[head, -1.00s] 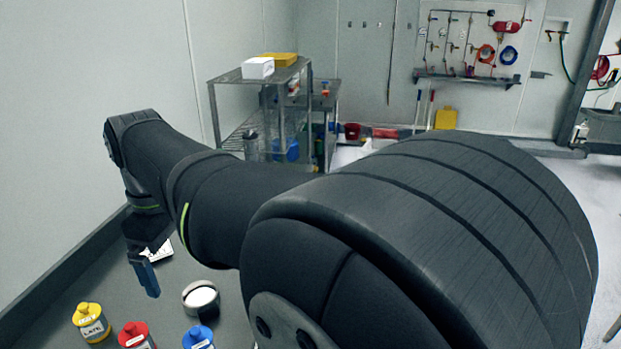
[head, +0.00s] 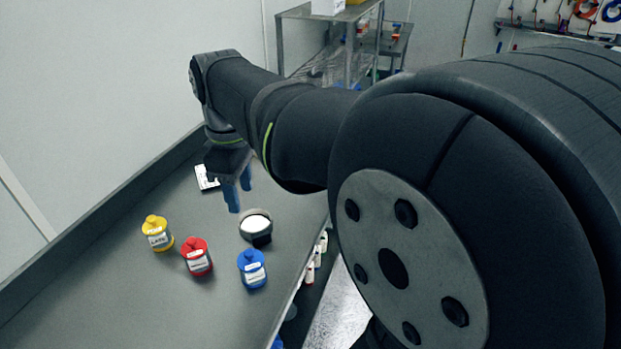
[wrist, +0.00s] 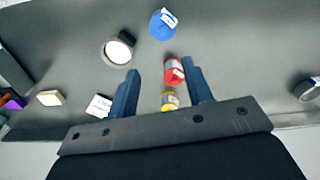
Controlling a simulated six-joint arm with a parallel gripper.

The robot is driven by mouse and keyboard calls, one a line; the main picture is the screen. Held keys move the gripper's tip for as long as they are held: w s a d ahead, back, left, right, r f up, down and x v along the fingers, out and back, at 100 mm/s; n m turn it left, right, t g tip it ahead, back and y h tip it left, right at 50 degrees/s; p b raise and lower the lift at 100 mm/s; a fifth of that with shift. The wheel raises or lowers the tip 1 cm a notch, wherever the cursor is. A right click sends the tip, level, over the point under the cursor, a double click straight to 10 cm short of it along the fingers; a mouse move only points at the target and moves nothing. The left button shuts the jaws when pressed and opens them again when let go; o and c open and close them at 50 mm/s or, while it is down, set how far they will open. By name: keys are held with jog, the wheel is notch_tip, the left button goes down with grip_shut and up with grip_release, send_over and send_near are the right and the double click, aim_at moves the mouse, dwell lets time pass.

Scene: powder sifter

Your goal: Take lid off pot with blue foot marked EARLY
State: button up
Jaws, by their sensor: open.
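Three lidded pots stand upright on the grey bench. The blue pot (head: 252,269) is nearest the bench's front edge and also shows at the top of the wrist view (wrist: 162,26). Its white label is too small to read. The red pot (head: 196,257) is in the middle, and the yellow pot (head: 158,234), whose label seems to read LATE, is at the left. The blue pot's lid (head: 250,257) appears on. My gripper (head: 240,200) is open and empty above the bench, beyond the pots. In the wrist view its fingers (wrist: 162,92) straddle the line of the red and yellow pots from above.
A round dark sifter with white inside (head: 255,222) stands near the blue pot. A white card (head: 206,177) lies behind my gripper. A wall borders the bench's left side; a wire shelf (head: 325,45) stands beyond. The bench left of the pots is clear.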

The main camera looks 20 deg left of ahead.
send_over(250, 252)
jog(key=f, duration=1)
jog(key=shift+w+f, duration=0.2)
jog(key=shift+f, duration=0.2)
jog(key=shift+s+f, duration=0.15)
jog(key=shift+f, duration=1.25)
jog(key=shift+s+f, duration=0.1)
jog(key=shift+f, duration=1.25)
grip_shut()
